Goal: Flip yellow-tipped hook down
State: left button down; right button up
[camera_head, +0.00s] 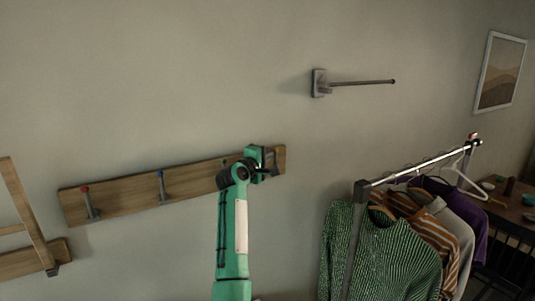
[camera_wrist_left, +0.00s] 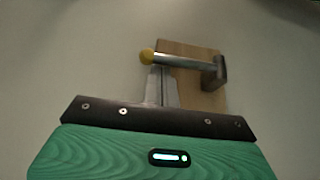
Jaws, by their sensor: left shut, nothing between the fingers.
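The yellow-tipped hook (camera_wrist_left: 182,61) shows in the left wrist view as a metal peg with a yellow ball end at its left and a dark mount at its right, on the end of a wooden board. In the head view this hook is largely hidden behind my left gripper (camera_head: 269,164), at the board's right end. My left gripper is shut and empty. Its fingers (camera_wrist_left: 160,86) reach up to the peg close to the yellow tip; I cannot tell whether they touch it.
The wooden rack board (camera_head: 125,193) on the wall also carries a red-tipped hook (camera_head: 89,204) and a blue-tipped hook (camera_head: 162,186). A wall-mounted rod (camera_head: 360,83) is above right. A clothes rail (camera_head: 420,163) with hanging shirts (camera_head: 385,255) stands at the right.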

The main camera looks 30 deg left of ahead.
jog(key=shift+w, duration=0.25)
